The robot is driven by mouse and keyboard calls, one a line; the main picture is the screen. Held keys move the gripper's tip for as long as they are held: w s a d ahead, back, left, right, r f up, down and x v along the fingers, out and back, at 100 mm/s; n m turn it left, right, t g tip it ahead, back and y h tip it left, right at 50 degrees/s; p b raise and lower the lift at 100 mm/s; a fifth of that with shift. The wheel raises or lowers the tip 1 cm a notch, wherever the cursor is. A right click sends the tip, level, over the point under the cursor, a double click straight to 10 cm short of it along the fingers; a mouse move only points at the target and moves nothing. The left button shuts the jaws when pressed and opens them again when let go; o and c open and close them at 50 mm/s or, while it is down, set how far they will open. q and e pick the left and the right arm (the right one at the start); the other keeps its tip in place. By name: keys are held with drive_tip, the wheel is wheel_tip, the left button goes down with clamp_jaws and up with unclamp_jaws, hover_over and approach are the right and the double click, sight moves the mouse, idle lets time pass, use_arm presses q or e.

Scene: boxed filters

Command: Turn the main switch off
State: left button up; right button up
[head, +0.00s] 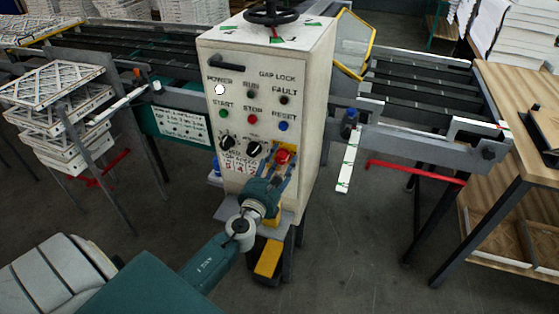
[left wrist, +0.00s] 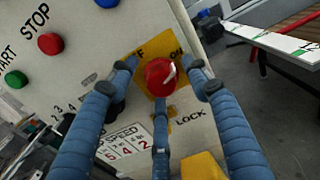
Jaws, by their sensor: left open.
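The main switch is a red round knob (left wrist: 158,78) on a yellow plate at the lower right of the white control box. It also shows in the head view (head: 283,156). Partly hidden lettering lies at the plate's upper left, "FF", and upper right. A white mark on the knob slants up and right, toward the right-hand lettering. My left gripper (head: 276,174) is in front of the switch. In the left wrist view its blue fingers (left wrist: 162,72) stand open around the knob; whether they touch it is unclear. My right gripper is not in view.
The control box (head: 310,110) also carries a green START button (head: 224,113), a red STOP button (head: 252,118), a blue RESET button (head: 284,126) and black dials (head: 228,143). A conveyor (head: 395,135) runs to the right. A wooden table (head: 515,90) stands at the far right.

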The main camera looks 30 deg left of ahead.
use_arm(q)
drive_tip(key=shift+c, duration=0.2)
drive_tip(key=c, duration=0.9)
drive_tip(key=shift+c, duration=0.9)
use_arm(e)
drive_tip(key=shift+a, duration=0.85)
